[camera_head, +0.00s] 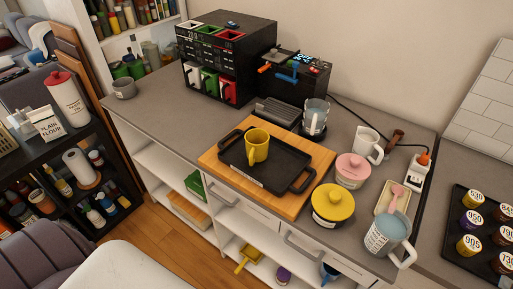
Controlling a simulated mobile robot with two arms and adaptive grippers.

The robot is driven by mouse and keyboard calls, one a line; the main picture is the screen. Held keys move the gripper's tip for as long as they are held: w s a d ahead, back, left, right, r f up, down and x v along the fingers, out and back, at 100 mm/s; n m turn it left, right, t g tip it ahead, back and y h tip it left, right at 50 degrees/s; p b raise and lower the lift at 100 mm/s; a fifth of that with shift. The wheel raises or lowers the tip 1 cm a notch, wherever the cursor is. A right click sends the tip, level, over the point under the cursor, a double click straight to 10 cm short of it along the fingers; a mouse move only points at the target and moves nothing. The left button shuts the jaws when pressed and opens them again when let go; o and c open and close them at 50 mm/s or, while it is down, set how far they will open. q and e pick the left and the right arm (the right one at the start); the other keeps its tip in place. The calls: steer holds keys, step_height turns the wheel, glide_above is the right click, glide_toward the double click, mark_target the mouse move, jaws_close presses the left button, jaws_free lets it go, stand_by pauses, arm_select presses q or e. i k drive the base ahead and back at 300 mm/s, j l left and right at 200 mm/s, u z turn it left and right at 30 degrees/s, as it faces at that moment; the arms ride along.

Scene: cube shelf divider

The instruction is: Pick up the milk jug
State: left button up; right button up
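A small white jug (367,143) with a handle stands upright on the grey counter (150,122), toward the back right, behind the pink lidded pot (352,170). It looks most like the milk jug, but I cannot be sure. A clear jug (315,115) stands at the coffee machine (296,80). A larger marked measuring jug (384,236) with a white handle stands at the counter's front right. Neither of my grippers is in view.
A black tray (290,158) holding a yellow mug (257,146) lies on a wooden board (222,165). A yellow-lidded pot (333,205) stands near the front edge. A power strip (418,172) with a plug and cable lies right of the white jug. The left counter is mostly clear.

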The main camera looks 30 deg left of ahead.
mark_target(367, 139)
steer(key=i+j+u, duration=0.1)
steer(key=i+j, duration=0.25)
steer(key=i+j+u, duration=0.15)
steer(key=i+j, duration=0.15)
steer(key=i, duration=0.15)
